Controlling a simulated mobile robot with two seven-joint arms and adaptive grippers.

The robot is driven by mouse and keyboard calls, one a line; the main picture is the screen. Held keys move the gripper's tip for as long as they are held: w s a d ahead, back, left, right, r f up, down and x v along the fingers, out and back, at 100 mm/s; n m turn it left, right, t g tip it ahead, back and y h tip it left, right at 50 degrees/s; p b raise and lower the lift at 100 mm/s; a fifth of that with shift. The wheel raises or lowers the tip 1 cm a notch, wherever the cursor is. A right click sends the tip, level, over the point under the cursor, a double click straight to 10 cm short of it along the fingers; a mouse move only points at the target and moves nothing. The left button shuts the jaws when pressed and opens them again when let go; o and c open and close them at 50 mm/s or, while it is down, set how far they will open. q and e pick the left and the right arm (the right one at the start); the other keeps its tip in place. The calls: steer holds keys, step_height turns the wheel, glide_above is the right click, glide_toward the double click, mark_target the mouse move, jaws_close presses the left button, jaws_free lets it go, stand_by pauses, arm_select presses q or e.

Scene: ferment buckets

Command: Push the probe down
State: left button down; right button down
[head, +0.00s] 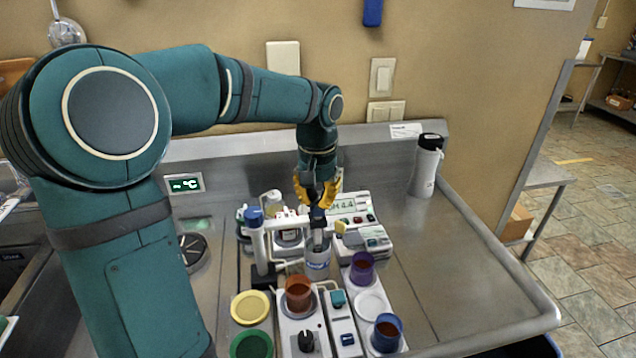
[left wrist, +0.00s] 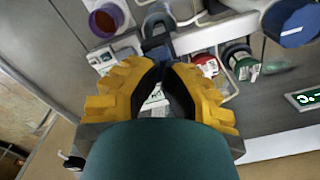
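The probe (head: 317,214) has a dark blue head and stands upright in a white holder arm. Below it is a pale cup with a blue label (head: 317,262). The probe head also shows in the left wrist view (left wrist: 157,50). My left gripper (head: 318,203) points down directly above the probe head, its yellow fingers drawn together at the tips. In the left wrist view the fingertips (left wrist: 165,66) almost meet beside the probe head; whether they touch it I cannot tell. The fingers hide part of the probe and meter. My right gripper is not in view.
A meter reading 4.4 (head: 349,205) stands right behind the probe. An orange cup (head: 298,293), a purple cup (head: 362,267) and a blue cup (head: 387,332) are in front. A white bottle (head: 426,165) stands at the right; the counter there is clear.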

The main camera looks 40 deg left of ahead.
arm_select(q)
step_height(320, 180, up, 5)
steer(key=p, duration=0.4)
steer(key=shift+p, duration=0.35)
stand_by(1.9)
